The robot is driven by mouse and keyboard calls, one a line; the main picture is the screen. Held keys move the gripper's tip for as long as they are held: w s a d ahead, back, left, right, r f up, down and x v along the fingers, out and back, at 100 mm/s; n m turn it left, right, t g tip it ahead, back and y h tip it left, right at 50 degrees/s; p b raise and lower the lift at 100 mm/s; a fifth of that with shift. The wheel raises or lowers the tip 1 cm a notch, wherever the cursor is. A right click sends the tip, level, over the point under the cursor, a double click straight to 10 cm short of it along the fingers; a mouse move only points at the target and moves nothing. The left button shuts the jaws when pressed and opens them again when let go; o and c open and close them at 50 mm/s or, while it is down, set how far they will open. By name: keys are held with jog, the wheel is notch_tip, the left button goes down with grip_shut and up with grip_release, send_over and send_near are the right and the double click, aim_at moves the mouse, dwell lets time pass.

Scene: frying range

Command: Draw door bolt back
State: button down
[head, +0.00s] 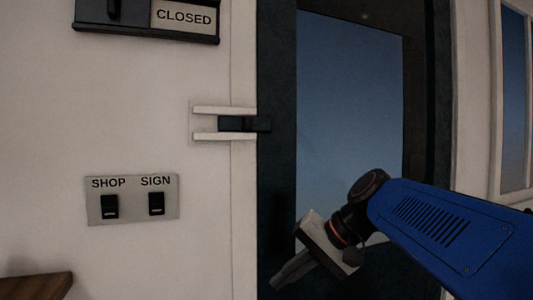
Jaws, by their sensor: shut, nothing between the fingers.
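The door bolt (244,124) is a small dark block between two pale horizontal rails (222,110) on the wall. It spans from between the rails across onto the dark frame of the door (278,190). The door has a large blue glass pane (350,105). My gripper (280,281) is shut and empty, low in front of the door. It is below and a little right of the bolt, well apart from it, and points down to the left.
A switch plate (131,200) marked SHOP and SIGN, with two black switches, is on the wall below left. A CLOSED sign (183,17) with a dark frame is at upper left. A brown wooden edge (38,287) shows at lower left. A window (514,100) is at right.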

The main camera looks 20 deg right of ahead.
jog(key=w+d+r+t+y, duration=0.1)
jog(key=d+r, duration=0.3)
jog(key=r, duration=0.7)
jog(key=w+d+r+m+t+y, duration=0.1)
jog(key=d+r+t+y, duration=0.2)
jog(key=r, duration=0.7)
jog(key=w+d+r+m+t+y, duration=0.1)
jog(key=d+r, duration=0.4)
jog(key=r, duration=0.6)
jog(key=shift+w+d+r+t+y, duration=0.15)
jog(key=shift+w+r+t+y, duration=0.25)
jog(key=shift+t, duration=0.5)
jog(key=shift+w+f, duration=0.1)
jog(key=shift+w, duration=0.05)
send_near(247, 122)
jog(key=shift+w+a+f, duration=0.1)
jog(key=shift+w+a, duration=0.2)
jog(key=shift+w, duration=0.6)
jog(key=shift+w+a, duration=0.35)
jog(key=shift+w, duration=0.55)
jog(key=shift+w+a+f, duration=0.1)
jog(key=shift+w+a, duration=0.2)
jog(key=shift+w, duration=0.6)
jog(key=shift+a+r, duration=0.1)
jog(key=shift+a, duration=2.6)
jog(key=shift+w, duration=0.1)
